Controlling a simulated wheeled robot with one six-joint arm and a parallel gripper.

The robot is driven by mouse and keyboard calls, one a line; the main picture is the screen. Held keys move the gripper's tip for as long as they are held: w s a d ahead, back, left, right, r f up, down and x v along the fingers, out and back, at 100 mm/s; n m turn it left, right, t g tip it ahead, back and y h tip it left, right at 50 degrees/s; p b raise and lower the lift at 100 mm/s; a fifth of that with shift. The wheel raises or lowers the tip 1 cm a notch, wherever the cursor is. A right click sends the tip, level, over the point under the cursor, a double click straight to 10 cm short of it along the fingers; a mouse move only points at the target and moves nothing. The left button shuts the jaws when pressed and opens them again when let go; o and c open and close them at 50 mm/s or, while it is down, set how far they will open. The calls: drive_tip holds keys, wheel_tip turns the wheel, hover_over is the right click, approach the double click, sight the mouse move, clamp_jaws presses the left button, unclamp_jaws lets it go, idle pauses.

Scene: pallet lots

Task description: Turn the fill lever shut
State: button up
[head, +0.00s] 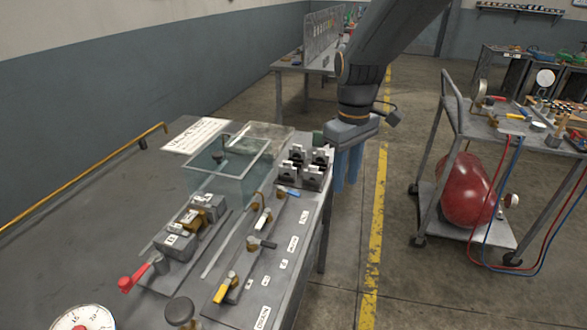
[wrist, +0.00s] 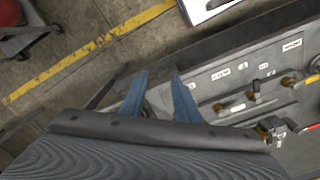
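A row of small levers lines the right edge of the bench. It has a yellow-handled lever (head: 224,289), a black-handled lever (head: 261,243), a white-handled lever (head: 263,219) and a blue-handled lever (head: 288,191). White labels lie beside them, but I cannot read which one marks the fill lever. The wrist view shows part of this row at the right, including a dark upright lever (wrist: 254,91). My gripper (head: 347,188) hangs just beyond the bench's right edge, apart from the levers. Its two blue fingers (wrist: 159,76) are spread with nothing between them.
A clear tank (head: 228,180) and dark clamp-like blocks (head: 306,167) stand on the bench. A red-handled valve (head: 134,279) and a dial gauge (head: 82,322) are at the front left. A cart (head: 427,190) with a red tank (head: 467,188) stands right. The floor between is clear.

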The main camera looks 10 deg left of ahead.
sight(293, 193)
drive_tip(key=a+n, duration=0.1)
drive_tip(key=a, duration=0.3)
drive_tip(key=a+r+n+p, duration=0.1)
drive_tip(key=a, duration=0.3)
drive_tip(key=a+r+n+p, duration=0.1)
drive_tip(key=a+n, duration=0.1)
drive_tip(key=a, duration=0.2)
drive_tip(key=shift+w+a+r, duration=0.1)
drive_tip(key=shift+a+r, duration=0.1)
drive_tip(key=shift+a, duration=0.1)
drive_tip(key=shift+f+p, duration=1.1)
drive_tip(key=shift+f, duration=2.5)
clamp_jaws()
